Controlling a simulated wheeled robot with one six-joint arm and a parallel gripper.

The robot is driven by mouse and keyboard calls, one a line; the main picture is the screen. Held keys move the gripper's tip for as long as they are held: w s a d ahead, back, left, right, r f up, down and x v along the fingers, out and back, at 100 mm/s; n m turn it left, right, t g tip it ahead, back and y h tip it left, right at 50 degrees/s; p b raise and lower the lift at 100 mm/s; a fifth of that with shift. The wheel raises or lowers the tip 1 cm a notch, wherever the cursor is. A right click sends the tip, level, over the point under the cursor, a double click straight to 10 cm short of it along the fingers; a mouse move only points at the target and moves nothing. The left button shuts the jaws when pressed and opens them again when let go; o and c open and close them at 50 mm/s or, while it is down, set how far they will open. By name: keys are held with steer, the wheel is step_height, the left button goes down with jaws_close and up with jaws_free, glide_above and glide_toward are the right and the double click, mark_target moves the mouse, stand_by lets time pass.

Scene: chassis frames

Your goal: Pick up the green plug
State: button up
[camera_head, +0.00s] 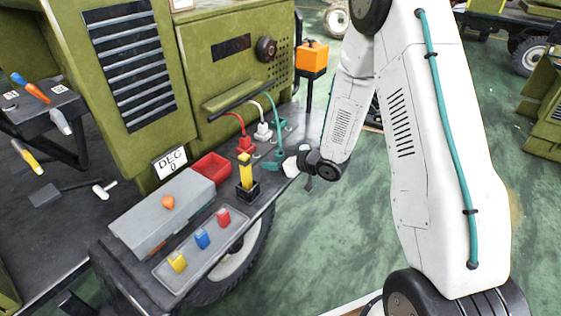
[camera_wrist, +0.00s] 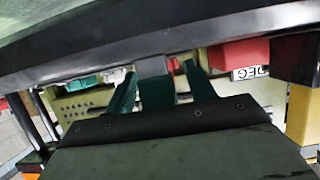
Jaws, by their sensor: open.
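The green plug (camera_head: 272,165) is a small teal piece with a teal cable, near the edge of the dark shelf in the head view. My gripper (camera_head: 291,166) is just to its right, at about shelf height; whether they touch cannot be told. A teal patch (camera_wrist: 88,82) left of the fingers looks like the green plug, partly hidden by the dark shelf edge. My gripper is open, and nothing is clearly held.
A red plug (camera_head: 245,145) and a white plug (camera_head: 263,132) stand left of the green one. A yellow-handled item in a black holder (camera_head: 247,191), a red bin (camera_head: 211,167), a grey box (camera_head: 150,222) and a tray (camera_head: 236,231) share the shelf.

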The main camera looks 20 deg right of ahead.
steer(key=c, duration=1.1)
steer(key=shift+o, duration=0.2)
